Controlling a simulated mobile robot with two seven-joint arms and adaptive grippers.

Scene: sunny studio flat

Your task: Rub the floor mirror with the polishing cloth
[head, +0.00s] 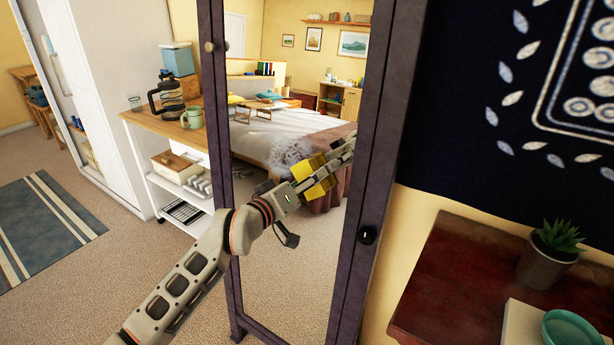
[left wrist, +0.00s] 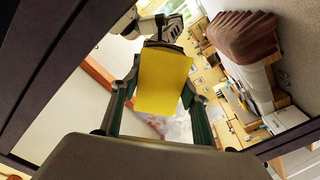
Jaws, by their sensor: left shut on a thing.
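The floor mirror (head: 218,120) stands upright in a dark purple frame at the centre of the head view; its frame also shows in the left wrist view (left wrist: 55,65). A whitish hazy smudge (head: 290,155) is on the glass near the cloth. My left gripper (head: 303,188) is shut on the yellow polishing cloth (head: 319,190), in front of the glass. The cloth sits between the fingers in the left wrist view (left wrist: 162,82). The cloth and its reflection nearly meet; I cannot tell whether it touches the glass. My right gripper is not in view.
Left of the mirror, a white cart (head: 150,165) carries a coffee pot (head: 168,102) and a mug (head: 192,117). At right, a dark red table (head: 450,270) holds a potted plant (head: 551,255) and a teal bowl (head: 570,330). The bed inside the frame is a reflection.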

